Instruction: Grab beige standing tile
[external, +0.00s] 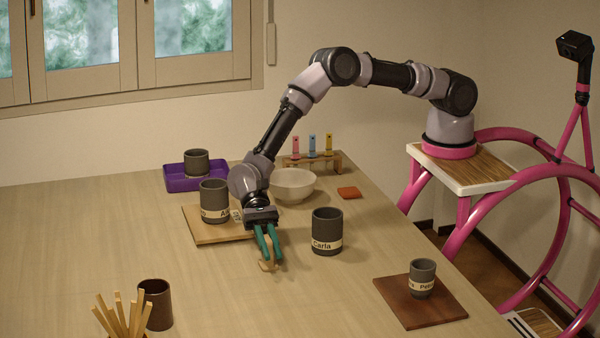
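A small beige tile (267,266) stands on the table just under my gripper. Its foot shows below the fingertips, and a beige strip shows between the fingers. My gripper (271,256) points down with its two teal fingers on either side of the tile, close to the table top. A gap shows between the fingers; whether they touch the tile cannot be told. The fingers hide part of the tile.
A dark mug labelled Carla (326,230) stands close to the right. Behind are a mug (214,200) on a wooden board (195,229) and a white bowl (293,185). A brown board (421,312) with a mug (422,277) is front right. The table's front middle is clear.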

